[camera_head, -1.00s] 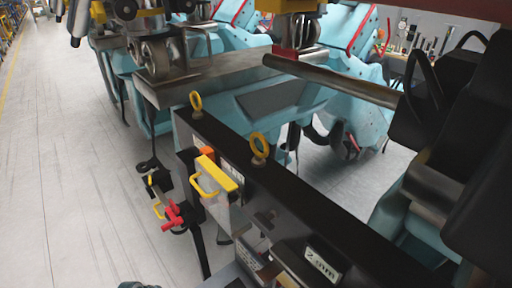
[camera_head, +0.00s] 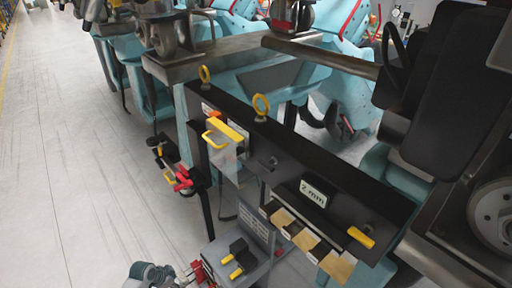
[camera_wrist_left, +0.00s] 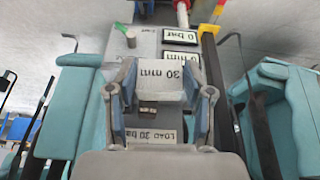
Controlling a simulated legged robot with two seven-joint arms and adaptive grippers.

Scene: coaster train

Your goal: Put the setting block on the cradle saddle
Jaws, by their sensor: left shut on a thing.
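In the left wrist view, a white block marked 30 mm (camera_wrist_left: 161,80), which I take as the setting block, sits between the two fingers of my left gripper (camera_wrist_left: 163,95). The fingers are shut on its sides. Just below it in that view is a plate reading LOAD 20 bar (camera_wrist_left: 151,136); I cannot tell the gap between them. In the head view, a grey and teal jointed part (camera_head: 150,273) at the bottom edge seems to be my left arm; its gripper and the block are not clear there. I cannot pick out the cradle saddle for certain. My right gripper is not in view.
A black beam (camera_head: 290,150) with yellow eye rings (camera_head: 261,106) and a 2 mm label (camera_head: 313,192) crosses the head view. A grey box with black and yellow levers (camera_head: 238,258) is below. Teal machinery (camera_wrist_left: 75,110) flanks the wrist view. Open floor (camera_head: 70,150) lies left.

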